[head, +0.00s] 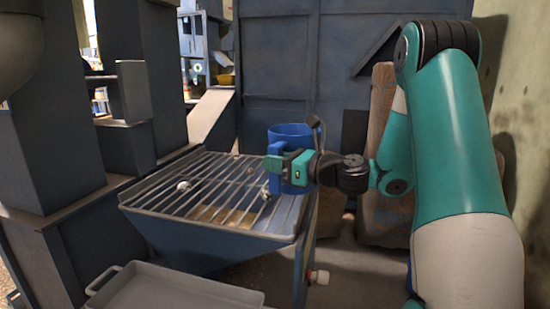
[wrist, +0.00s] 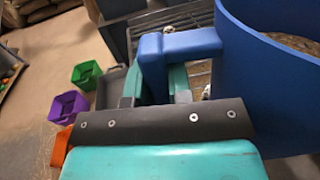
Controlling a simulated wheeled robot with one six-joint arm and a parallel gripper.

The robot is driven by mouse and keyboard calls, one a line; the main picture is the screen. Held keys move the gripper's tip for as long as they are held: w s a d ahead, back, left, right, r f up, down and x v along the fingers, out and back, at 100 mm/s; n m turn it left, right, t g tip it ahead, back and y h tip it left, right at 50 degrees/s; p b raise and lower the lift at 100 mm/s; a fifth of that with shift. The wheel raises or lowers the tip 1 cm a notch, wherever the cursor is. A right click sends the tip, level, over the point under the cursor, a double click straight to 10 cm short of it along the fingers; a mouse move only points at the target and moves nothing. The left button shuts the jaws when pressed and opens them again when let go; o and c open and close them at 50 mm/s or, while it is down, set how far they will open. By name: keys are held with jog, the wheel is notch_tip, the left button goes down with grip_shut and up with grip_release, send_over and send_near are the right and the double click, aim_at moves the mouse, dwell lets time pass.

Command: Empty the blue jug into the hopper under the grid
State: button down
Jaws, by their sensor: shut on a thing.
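The blue jug (head: 289,132) is upright at the right side of the grid (head: 165,194). My gripper (head: 277,163) is shut on its handle, which faces left. In the wrist view the handle (wrist: 185,44) sits between my fingers (wrist: 165,85), and the jug wall (wrist: 265,85) fills the right side. Brown grainy material (wrist: 303,44) shows inside the jug. The hopper (head: 215,247) slopes down below the grid, with some brown material (head: 225,216) visible between the bars. I cannot tell whether the jug's base touches the grid.
A pale lump (head: 183,186) lies on the grid. A grey tray (head: 175,291) stands in front of the hopper. Dark machine housings stand at left, and a wall (head: 525,130) is close at right. The wrist view shows green (wrist: 86,75), purple (wrist: 68,106) and orange (wrist: 60,148) bins.

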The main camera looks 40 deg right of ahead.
jog(key=shift+r+g+p, duration=0.4)
jog(key=shift+p, duration=3.3)
jog(key=p, duration=0.5)
jog(key=shift+w+d+r+h, duration=0.1)
jog(key=shift+h, duration=0.2)
jog(key=p, duration=0.6)
jog(key=shift+r+g, duration=0.1)
jog(key=shift+g, duration=0.2)
jog(key=p, duration=0.4)
jog(key=shift+r, duration=0.1)
jog(key=p, duration=0.4)
jog(key=shift+w+d+g+p, duration=0.15)
jog(key=shift+g+p, duration=0.15)
jog(key=shift+p, duration=0.05)
